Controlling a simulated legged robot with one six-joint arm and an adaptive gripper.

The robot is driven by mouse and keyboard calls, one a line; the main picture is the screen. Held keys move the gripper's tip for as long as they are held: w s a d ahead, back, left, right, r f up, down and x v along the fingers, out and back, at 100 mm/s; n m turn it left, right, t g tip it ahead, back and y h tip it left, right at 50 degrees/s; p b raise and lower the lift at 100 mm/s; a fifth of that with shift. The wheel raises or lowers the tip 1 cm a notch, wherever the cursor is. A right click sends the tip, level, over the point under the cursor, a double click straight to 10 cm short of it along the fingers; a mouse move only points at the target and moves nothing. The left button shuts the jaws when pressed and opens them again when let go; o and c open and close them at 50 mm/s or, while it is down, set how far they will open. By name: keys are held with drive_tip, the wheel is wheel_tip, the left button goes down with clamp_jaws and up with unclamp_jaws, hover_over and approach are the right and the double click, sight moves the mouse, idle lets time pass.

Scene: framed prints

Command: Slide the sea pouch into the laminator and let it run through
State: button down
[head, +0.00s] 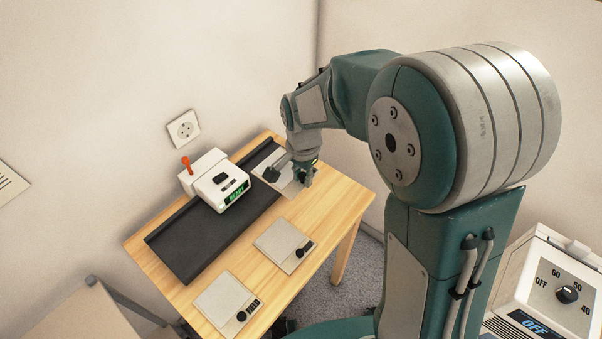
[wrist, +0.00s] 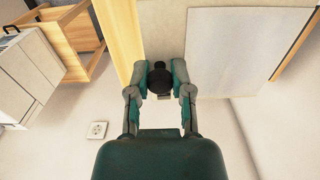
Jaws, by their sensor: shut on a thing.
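The laminator (head: 219,183) is a white box with an orange lever and a lit green display. It straddles a long dark bed (head: 200,245) on the wooden table. My gripper (head: 305,173) is at the bed's right end, to the right of the laminator and apart from it. It is shut on the black knob (wrist: 159,80) of a pale flat pouch (head: 268,171). The pouch lies at or just above the bed; I cannot tell which. No picture shows on it, so I cannot confirm it is the sea pouch.
Two more pale pouches with black grips lie on the table's front part: one in the middle (head: 279,243), one at the left (head: 222,299). A white unit (head: 554,285) with a dial and an OFF display stands at the lower right. A socket (head: 184,129) is on the wall.

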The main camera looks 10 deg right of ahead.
drive_tip(key=shift+f, duration=6.35)
drive_tip(key=shift+w+a, duration=0.1)
drive_tip(key=shift+w+a, duration=1.25)
drive_tip(key=shift+w, duration=0.2)
drive_tip(key=shift+w+a, duration=1.25)
drive_tip(key=shift+w, duration=0.25)
drive_tip(key=shift+w+a, duration=1.25)
drive_tip(key=shift+w, duration=0.2)
